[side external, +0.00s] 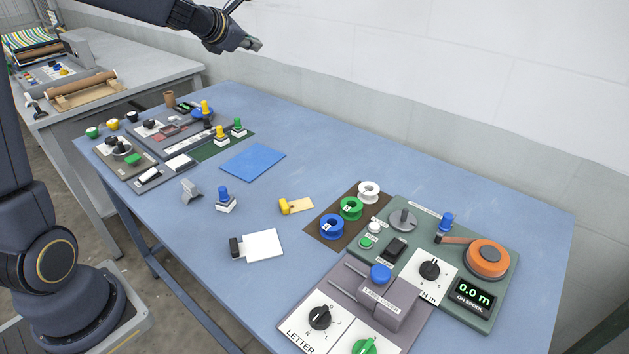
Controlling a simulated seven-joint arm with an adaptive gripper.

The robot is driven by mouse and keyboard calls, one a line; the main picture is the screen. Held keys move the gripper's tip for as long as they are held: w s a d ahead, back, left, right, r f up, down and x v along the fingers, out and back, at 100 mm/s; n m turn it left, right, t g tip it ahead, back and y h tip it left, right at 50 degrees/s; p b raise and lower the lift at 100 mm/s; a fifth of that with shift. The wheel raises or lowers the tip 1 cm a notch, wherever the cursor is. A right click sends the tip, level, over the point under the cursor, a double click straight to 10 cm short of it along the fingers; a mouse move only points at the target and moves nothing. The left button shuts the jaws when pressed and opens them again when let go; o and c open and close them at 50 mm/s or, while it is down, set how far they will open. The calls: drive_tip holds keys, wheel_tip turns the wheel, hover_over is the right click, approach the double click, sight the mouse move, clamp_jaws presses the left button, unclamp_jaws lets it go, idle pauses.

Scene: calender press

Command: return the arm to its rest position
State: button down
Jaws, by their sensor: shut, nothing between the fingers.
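My gripper (252,44) is at the top of the side external view, held high above the far part of the blue table (330,153). Its fingers are shut with nothing between them. It is well apart from everything on the table. My arm reaches in from the upper left, and part of it is cut off by the top edge of the picture.
A green panel (480,318) with an orange spool (487,258) and a grey letter press (385,295) stand at the right front. Coloured reels lie on a brown mat (322,238). A blue mat (253,162) and control panels sit at the left. The table's far right is clear.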

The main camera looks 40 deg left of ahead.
drive_tip(key=s+d+r+m+h, duration=0.2)
drive_tip(key=s+d+r+m, duration=0.1)
drive_tip(key=s+d+m, duration=0.5)
drive_tip(key=s+d+r+m+h, duration=0.25)
drive_tip(key=s+d+m, duration=0.2)
drive_tip(key=d, duration=0.55)
drive_tip(key=s+d+f+m+g, duration=0.1)
drive_tip(key=s+d+m, duration=0.1)
drive_tip(key=s+m, duration=0.3)
drive_tip(key=s+d+f+m+g, duration=0.1)
drive_tip(key=s+d+f+m, duration=0.1)
drive_tip(key=s+m, duration=0.3)
drive_tip(key=s+a+f+m+g+y, duration=0.1)
drive_tip(key=s+a+f+m+g, duration=0.3)
drive_tip(key=s+f+m, duration=0.5)
drive_tip(key=shift+s+a+f+y, duration=0.15)
drive_tip(key=shift+s+a+y, duration=0.2)
drive_tip(key=shift+s+a, duration=0.2)
drive_tip(key=shift+m, duration=0.25)
